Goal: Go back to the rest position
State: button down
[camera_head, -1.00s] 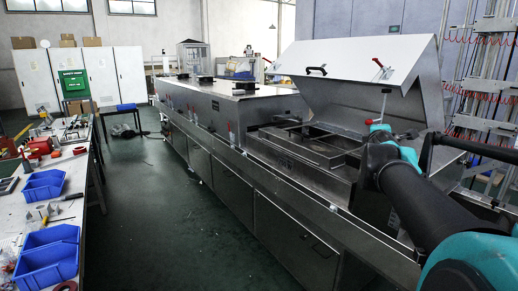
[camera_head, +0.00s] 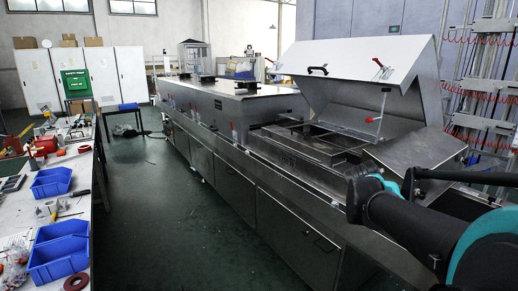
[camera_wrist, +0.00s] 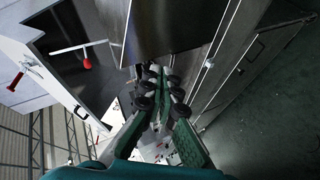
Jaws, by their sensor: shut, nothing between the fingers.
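My gripper (camera_wrist: 158,82) shows in the wrist view, its fingers drawn together with nothing between them. It hangs in the air near the dryer's metal edge, apart from the red-handled lid prop. In the head view the gripper itself is hidden or out of frame. My arm, black and teal, reaches in from the lower right of the head view, in front of the dryer (camera_head: 262,202). The dryer's hinged lid (camera_head: 352,62) stands raised, held by a prop with a red knob (camera_head: 368,120).
A workbench (camera_head: 84,205) with blue bins (camera_head: 57,252) and tools runs along the left. The green floor (camera_head: 165,235) between bench and dryer is clear. White cabinets (camera_head: 100,75) stand at the back left. Racks with red coiled hoses (camera_head: 485,90) stand at the right.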

jog(key=s+a+f+m+g+y, duration=0.3)
jog(key=s+a+f, duration=0.5)
jog(key=f, duration=0.4)
jog(key=s+a+f+m+g+y, duration=0.3)
jog(key=s+a+f, duration=0.5)
jog(key=f, duration=0.4)
jog(key=shift+a+f+m+g+y, duration=0.15)
jog(key=shift+a+m+g+y, duration=0.2)
jog(key=shift+m+g, duration=0.4)
